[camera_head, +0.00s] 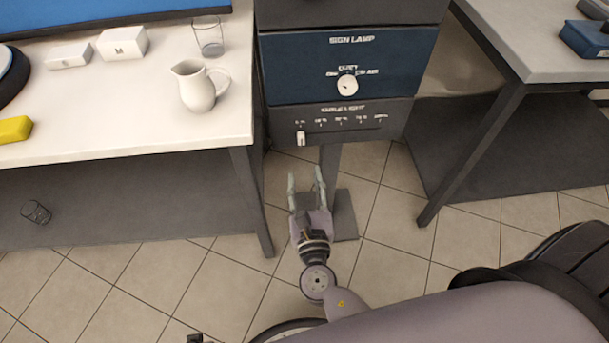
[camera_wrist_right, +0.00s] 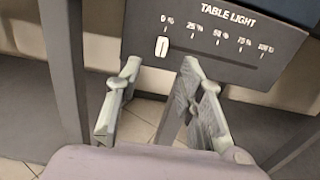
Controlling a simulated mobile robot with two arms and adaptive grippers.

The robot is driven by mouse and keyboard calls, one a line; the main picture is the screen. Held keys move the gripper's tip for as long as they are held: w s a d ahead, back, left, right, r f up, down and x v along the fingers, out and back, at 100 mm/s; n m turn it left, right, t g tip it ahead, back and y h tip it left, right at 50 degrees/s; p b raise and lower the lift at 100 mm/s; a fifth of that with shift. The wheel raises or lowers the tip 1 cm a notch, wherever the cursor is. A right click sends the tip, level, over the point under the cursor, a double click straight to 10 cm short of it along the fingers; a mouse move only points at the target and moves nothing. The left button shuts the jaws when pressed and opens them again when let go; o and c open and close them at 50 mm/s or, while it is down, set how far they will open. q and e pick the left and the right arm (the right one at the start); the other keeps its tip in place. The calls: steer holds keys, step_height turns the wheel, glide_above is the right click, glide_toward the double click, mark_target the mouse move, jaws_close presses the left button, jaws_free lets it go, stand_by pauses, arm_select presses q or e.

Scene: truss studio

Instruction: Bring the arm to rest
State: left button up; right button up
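My right gripper (camera_head: 306,182) is open and empty, with its two fingers apart. It points at the dark control panel (camera_head: 385,122) from in front and a little below. In the right wrist view the open fingers (camera_wrist_right: 160,72) show below the TABLE LIGHT scale, with floor tiles between them. The white slider knob (camera_head: 301,138) stands at the 0 % end of the scale; it also shows in the right wrist view (camera_wrist_right: 162,46), apart from the fingers. I cannot make out my left gripper.
A white table (camera_head: 120,110) at the left holds a white jug (camera_head: 198,86), a glass (camera_head: 208,38), white blocks and a yellow block (camera_head: 14,129). The SIGN LAMP dial (camera_head: 347,85) is above the slider. Another table (camera_head: 530,40) stands at the right. Tiled floor is open at the lower left.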

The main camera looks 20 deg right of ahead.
steer(key=shift+f, duration=0.1)
stand_by(0.3)
steer(key=s+d+f+m+g, duration=0.3)
steer(key=s+f+m+g, duration=0.1)
steer(key=f+m, duration=0.45)
steer(key=s+d+f+m+g+y, duration=0.1)
steer(key=s+d+f+m+g, duration=0.1)
steer(key=s+f+m+g, duration=0.45)
steer(key=s+d+f+m+g, duration=0.25)
steer(key=f+m, duration=0.55)
steer(key=f, duration=0.5)
steer(key=s+a+f+m+g+y, duration=0.1)
steer(key=s+f+m+g+y, duration=0.15)
steer(key=s+f+m, duration=0.45)
arm_select(q)
steer(key=s+a+g+p, duration=0.1)
steer(key=s+a+p, duration=0.2)
steer(key=s+p, duration=1.2)
steer(key=shift+s+r+p, duration=0.3)
steer(key=shift+s+r, duration=0.1)
steer(key=shift+s, duration=0.15)
arm_select(e)
steer(key=s+d+r+m+g, duration=0.1)
steer(key=s+d+r, duration=0.1)
steer(key=s, duration=1.4)
steer(key=shift+s+d, duration=0.2)
steer(key=shift+s, duration=0.05)
